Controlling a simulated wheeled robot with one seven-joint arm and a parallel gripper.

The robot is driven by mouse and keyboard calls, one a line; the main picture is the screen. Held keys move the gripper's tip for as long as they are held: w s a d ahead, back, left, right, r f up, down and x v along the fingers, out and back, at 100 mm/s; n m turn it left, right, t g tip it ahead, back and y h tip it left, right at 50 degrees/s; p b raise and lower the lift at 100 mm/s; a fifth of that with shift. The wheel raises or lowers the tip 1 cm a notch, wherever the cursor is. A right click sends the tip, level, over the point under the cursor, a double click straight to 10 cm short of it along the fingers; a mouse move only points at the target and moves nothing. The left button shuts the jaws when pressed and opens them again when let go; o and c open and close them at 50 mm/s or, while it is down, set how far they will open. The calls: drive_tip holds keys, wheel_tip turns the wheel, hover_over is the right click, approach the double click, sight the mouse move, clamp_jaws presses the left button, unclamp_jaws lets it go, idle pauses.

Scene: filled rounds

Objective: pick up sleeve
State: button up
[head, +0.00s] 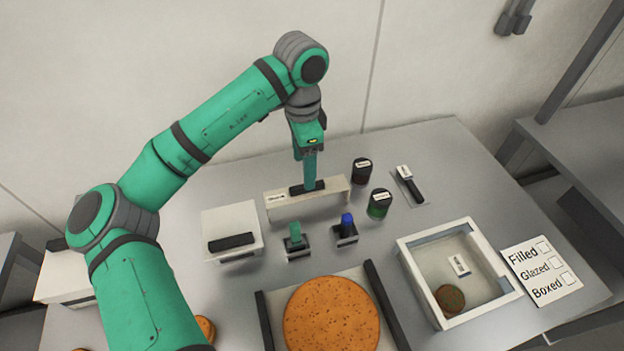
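What looks like the sleeve is a long, low, cream-white piece (325,207) with a small label on its front and a dark grip bar (300,189) on top. It stands near the back of the grey table. My gripper (309,187) points straight down right at the bar, with its green fingers meeting or overlapping the bar in this view. The fingers are seen edge-on, so I cannot tell whether they are open or closed on the bar.
Two dark jars (380,204) (361,171) stand just right of the sleeve. A white box (232,228) is left. Green (295,235) and blue (347,225) handled tools stand in front. A large orange-brown round (331,318) and open tray (408,259) lie nearer.

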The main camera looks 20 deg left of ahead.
sight(307, 196)
wheel_tip(307, 196, down, 6)
drive_tip(key=shift+w+r, duration=0.15)
drive_tip(key=shift+r, duration=0.05)
drive_tip(key=shift+s+d+f, duration=0.1)
drive_tip(key=shift+d+f, duration=0.1)
drive_tip(key=shift+f, duration=0.95)
drive_tip(key=shift+s+d+f, duration=0.1)
drive_tip(key=shift+d+f, duration=0.05)
drive_tip(key=shift+f, duration=0.95)
drive_tip(key=shift+c, duration=0.5)
drive_tip(key=c, duration=1)
